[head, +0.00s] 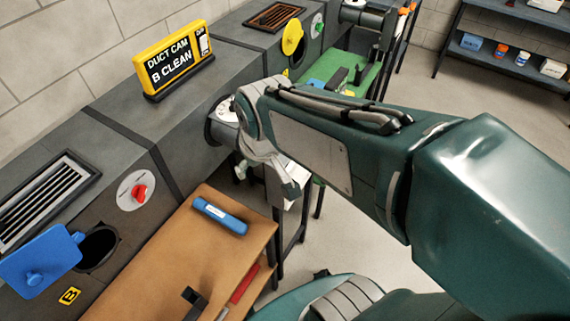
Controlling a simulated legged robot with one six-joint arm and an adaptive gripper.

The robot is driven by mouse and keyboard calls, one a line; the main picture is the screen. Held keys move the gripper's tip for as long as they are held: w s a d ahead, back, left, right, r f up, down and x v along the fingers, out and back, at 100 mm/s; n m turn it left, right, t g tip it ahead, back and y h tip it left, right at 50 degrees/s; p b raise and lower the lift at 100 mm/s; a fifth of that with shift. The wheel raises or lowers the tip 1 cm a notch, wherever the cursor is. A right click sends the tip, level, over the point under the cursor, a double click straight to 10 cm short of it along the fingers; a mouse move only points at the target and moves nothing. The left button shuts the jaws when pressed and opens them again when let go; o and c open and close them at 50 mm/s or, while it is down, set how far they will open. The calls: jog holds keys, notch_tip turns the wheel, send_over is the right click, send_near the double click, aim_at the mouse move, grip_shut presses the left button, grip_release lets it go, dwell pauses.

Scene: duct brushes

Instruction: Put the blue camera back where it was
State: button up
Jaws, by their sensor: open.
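The blue camera (220,215) appears to be the blue cylinder with a white label. It lies on its side on the brown bench top (165,260), near the far edge. A small black holder (193,299) stands on the same bench top near the bottom of the view, apart from the blue cylinder. My gripper (268,178) is open above and to the right of the blue cylinder, clear of it. It is small and partly hidden by my own arm, and I see nothing held in it.
The grey duct carries a yellow sign (176,60) reading "DUCT CAM B CLEAN". A blue cover (40,262) stands open beside a round port (97,248) marked B. A red knob (139,193) and a red-handled tool (243,284) are nearby. A green bench (325,68) stands farther back.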

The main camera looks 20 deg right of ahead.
jog(key=s+d+r+m+t, duration=0.1)
jog(key=s+d+r+m, duration=0.1)
jog(key=s+r, duration=0.2)
jog(key=s, duration=0.3)
jog(key=shift+s+d+r+t, duration=0.2)
jog(key=shift+s+d+t, duration=0.2)
dwell(0.8)
jog(key=shift+c, duration=0.5)
